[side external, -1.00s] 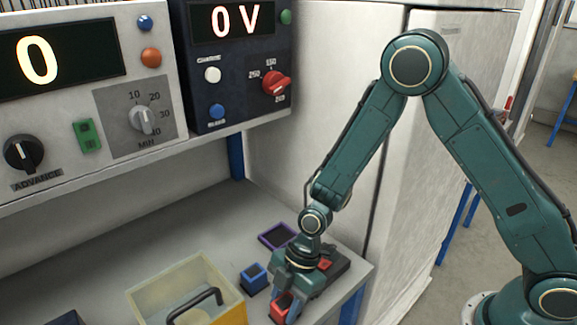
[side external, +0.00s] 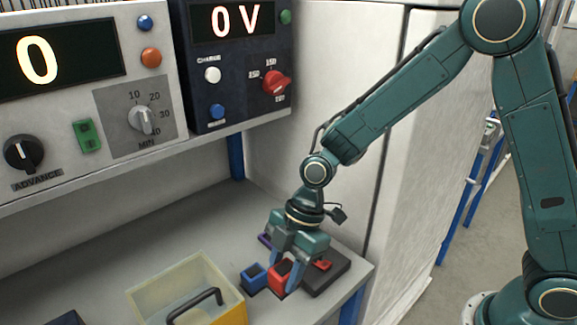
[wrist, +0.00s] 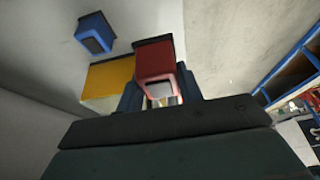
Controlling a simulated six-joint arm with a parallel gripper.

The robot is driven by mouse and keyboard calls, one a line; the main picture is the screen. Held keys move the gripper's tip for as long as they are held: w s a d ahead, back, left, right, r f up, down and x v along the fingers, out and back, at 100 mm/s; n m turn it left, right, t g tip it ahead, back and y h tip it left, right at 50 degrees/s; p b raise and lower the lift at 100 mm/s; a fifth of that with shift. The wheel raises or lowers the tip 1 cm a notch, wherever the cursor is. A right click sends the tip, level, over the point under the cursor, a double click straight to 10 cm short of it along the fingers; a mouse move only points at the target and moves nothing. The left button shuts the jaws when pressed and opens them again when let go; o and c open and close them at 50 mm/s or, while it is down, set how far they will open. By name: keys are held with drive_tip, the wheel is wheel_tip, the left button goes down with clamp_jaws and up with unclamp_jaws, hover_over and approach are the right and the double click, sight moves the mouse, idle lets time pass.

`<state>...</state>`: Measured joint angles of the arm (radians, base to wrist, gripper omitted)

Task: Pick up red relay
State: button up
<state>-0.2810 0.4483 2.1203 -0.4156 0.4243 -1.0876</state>
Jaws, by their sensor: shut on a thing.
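The red relay (side external: 279,276) is a small red block with a dark end. My gripper (side external: 284,279) points down over the bench and is shut on it, with grey-blue fingers on either side. In the wrist view the red relay (wrist: 154,60) sits between the fingers, its lower part lighter. In the side view it appears close to the blue block. Whether its underside is clear of the bench cannot be told for certain.
A blue block (side external: 254,278) stands just left of the relay. A dark base with a red part (side external: 335,270) lies right of it. A purple-edged piece (side external: 263,239) is partly hidden behind my gripper. A yellow, clear-walled box (side external: 178,283) with a black handle stands at front left.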

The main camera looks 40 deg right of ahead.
sight(284, 268)
wheel_tip(284, 268, up, 10)
drive_tip(key=shift+f, duration=0.25)
idle(0.6)
drive_tip(key=w+d+f, duration=0.6)
drive_tip(key=w+d, duration=0.1)
drive_tip(key=w, duration=0.2)
drive_tip(key=w+d+f, duration=0.6)
drive_tip(key=w+d, duration=0.1)
drive_tip(key=w, duration=0.2)
drive_tip(key=shift+f, duration=0.3)
drive_tip(key=shift+f, duration=0.25)
drive_tip(key=shift+f, duration=3)
